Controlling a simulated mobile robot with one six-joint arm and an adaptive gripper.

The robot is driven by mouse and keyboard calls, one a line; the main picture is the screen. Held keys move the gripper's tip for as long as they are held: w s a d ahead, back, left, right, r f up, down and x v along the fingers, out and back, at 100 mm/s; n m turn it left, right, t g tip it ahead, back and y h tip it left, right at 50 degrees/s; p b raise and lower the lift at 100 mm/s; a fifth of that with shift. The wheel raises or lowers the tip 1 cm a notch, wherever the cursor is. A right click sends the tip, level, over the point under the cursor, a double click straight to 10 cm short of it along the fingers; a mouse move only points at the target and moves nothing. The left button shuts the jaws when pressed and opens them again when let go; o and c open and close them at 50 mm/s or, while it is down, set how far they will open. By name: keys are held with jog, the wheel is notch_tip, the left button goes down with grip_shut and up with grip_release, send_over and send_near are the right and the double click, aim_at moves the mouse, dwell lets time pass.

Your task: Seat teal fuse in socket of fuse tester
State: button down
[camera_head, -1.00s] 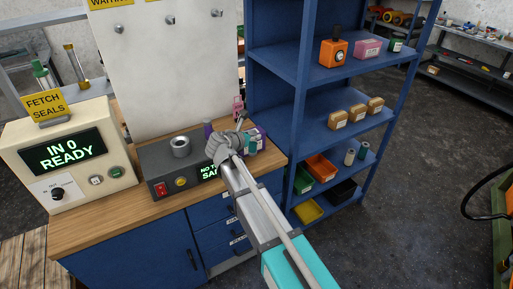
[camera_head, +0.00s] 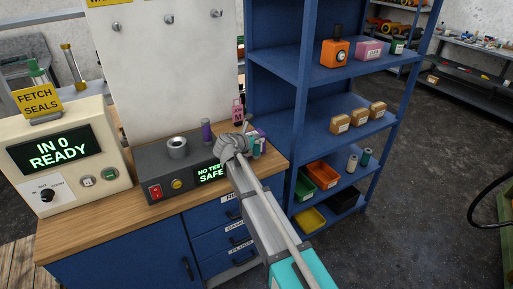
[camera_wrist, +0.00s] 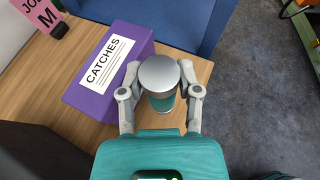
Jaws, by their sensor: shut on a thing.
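The teal fuse (camera_wrist: 161,101), a cylinder with a silver cap, stands between the two fingers of my gripper (camera_wrist: 160,74) in the wrist view. My gripper is shut on it. I cannot tell whether the fuse's lower end touches the bench. In the head view, my gripper is at the right end of the bench, with a bit of teal (camera_head: 256,149) showing beside it. The dark grey fuse tester (camera_head: 150,163) lies to its left, with a silver round socket (camera_head: 178,147) on top. Its display (camera_head: 210,172) reads "NO TEST SAFE".
A purple box labelled CATCHES (camera_wrist: 104,77) is close left of the fuse. A purple cylinder (camera_head: 207,131) stands behind the tester. A pink tag (camera_head: 238,113) stands at the bench's back. A blue shelf (camera_head: 300,100) rises at the right. A cream console (camera_head: 60,160) is left.

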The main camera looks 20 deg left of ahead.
aim_at(256, 145)
jog(key=shift+w+f+b, duration=0.3)
jog(key=shift+f+b, duration=0.1)
jog(key=shift+w+a+f+b, duration=0.1)
jog(key=shift+w+f+b, duration=0.05)
jog(key=shift+f+b, duration=1.5)
jog(key=shift+f, duration=0.15)
jog(key=c, duration=0.6)
grip_release()
jog(key=shift+r, duration=0.3)
jog(key=p+v, duration=0.4)
jog(key=v, duration=0.8)
jog(key=shift+p, duration=0.35)
